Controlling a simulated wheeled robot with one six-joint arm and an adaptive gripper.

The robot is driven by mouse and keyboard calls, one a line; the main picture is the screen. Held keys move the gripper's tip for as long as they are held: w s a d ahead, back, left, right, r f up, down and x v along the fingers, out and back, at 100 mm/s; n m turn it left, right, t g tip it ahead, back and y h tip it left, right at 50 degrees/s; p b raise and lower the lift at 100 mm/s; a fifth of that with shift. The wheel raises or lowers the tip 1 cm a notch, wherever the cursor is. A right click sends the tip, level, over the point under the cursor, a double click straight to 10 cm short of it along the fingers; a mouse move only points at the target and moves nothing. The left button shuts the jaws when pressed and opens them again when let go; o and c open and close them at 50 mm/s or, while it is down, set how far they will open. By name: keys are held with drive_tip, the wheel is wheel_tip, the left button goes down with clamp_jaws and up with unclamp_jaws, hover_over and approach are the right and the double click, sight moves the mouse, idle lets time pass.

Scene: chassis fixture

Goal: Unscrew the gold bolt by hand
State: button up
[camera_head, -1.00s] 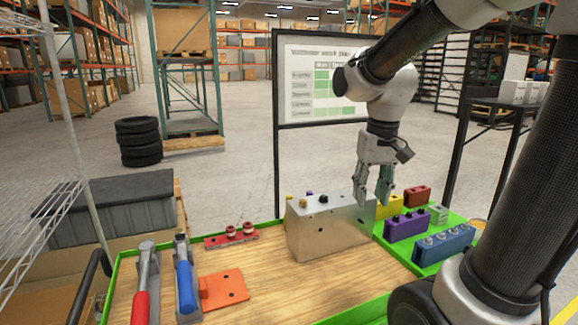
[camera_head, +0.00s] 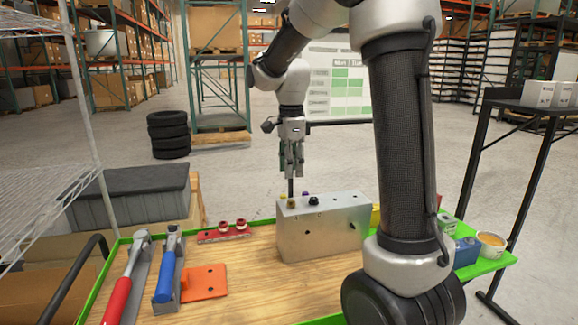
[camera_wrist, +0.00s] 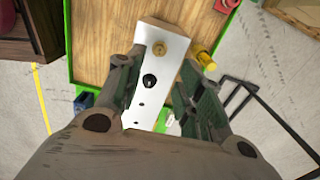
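The gold bolt (camera_head: 291,204) stands in the top of a silver metal block (camera_head: 330,232), near its left end. In the wrist view the gold bolt (camera_wrist: 188,42) is round-headed and shows beyond my fingertips. A black bolt (camera_head: 314,201) stands to its right on the block; it also shows in the wrist view (camera_wrist: 149,80). My gripper (camera_head: 291,170) hangs pointing down above the block's left end, apart from the gold bolt. In the wrist view its two fingers (camera_wrist: 166,75) are spread apart with nothing held between them.
A yellow cylinder (camera_wrist: 203,57) is beside the block in the wrist view. The wooden bench top (camera_head: 250,285) carries a red-handled tool (camera_head: 118,300), a blue-handled tool (camera_head: 166,280), an orange plate (camera_head: 206,283) and a red holder (camera_head: 224,234). My arm hides part of the right side.

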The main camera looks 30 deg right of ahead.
hover_over(291, 200)
drive_tip(key=shift+s+f, duration=0.1)
drive_tip(key=shift+f, duration=2.9)
drive_tip(key=shift+f, duration=0.15)
drive_tip(key=shift+f, duration=1.95)
drive_tip(key=shift+r, duration=0.2)
clamp_jaws()
